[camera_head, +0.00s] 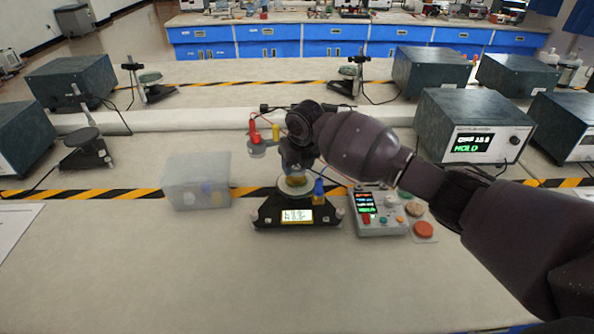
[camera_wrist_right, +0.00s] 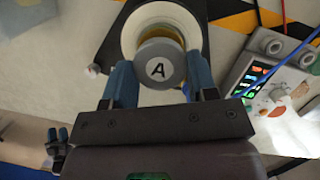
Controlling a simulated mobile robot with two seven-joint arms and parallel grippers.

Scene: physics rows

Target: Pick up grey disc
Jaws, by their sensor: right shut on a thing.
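The grey disc (camera_wrist_right: 160,65) has a dark letter A on its top and shows in the right wrist view between my two blue fingers. My right gripper (camera_wrist_right: 159,76) is shut on it. The disc is over the pale round pan (camera_wrist_right: 131,32) of a black scale, with a yellow part beneath it; whether it still touches cannot be told. In the head view my right gripper (camera_head: 306,184) is above the scale (camera_head: 268,213), which has a lit display, and mostly hides the disc. A small dark form with blue tips (camera_wrist_right: 56,140), perhaps my left gripper, shows at the wrist view's lower left.
A translucent bin (camera_head: 196,180) stands left of the scale. A control box (camera_head: 379,212) with lit readouts and coloured buttons stands close on the right, with a red-orange round pad (camera_head: 424,229) beside it. A large meter box (camera_head: 473,125) is behind. The front of the table is clear.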

